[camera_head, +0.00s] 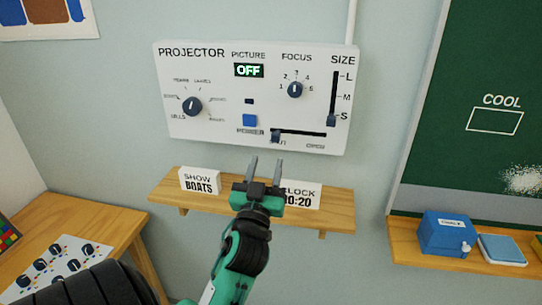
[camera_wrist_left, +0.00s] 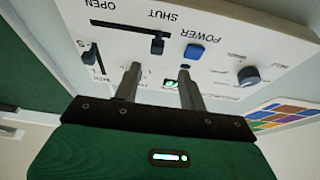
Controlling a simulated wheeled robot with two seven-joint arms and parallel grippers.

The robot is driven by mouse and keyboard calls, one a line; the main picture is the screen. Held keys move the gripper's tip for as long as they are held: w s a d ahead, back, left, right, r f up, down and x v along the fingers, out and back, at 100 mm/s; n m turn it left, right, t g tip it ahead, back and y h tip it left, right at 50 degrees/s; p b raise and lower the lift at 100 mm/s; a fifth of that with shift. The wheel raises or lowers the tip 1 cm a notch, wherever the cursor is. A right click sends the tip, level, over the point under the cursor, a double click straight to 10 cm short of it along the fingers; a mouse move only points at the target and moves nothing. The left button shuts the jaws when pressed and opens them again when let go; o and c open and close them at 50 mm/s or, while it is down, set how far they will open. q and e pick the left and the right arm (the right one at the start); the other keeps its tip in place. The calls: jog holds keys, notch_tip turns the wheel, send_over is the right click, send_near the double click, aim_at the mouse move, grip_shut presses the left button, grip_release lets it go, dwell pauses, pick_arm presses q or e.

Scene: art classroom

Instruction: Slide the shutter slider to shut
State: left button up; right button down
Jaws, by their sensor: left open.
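The white projector panel (camera_head: 215,135) is on the wall. Its shutter slider (camera_head: 275,137) is a small dark knob at the left end of a short horizontal slot, by the partly hard-to-read SHUT label. The wrist view is turned over; there the shutter slider (camera_wrist_left: 157,45) sits at the SHUT end, away from OPEN. My left gripper (camera_head: 267,162) is open and empty, its two fingers pointing up just below the slider. In the wrist view the left gripper (camera_wrist_left: 159,70) shows a gap between the fingers, apart from the knob. My right gripper is not in view.
A blue POWER button (camera_head: 250,120) is left of the slot. The PICTURE display (camera_head: 249,70) reads OFF. The size slider (camera_head: 331,120) is at S. A wooden shelf (camera_head: 335,212) with a SHOW BOATS sign (camera_head: 200,182) and a clock sign (camera_head: 304,195) is below the panel.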

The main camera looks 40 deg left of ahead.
pick_arm(q)
jog(key=shift+v, duration=2.05)
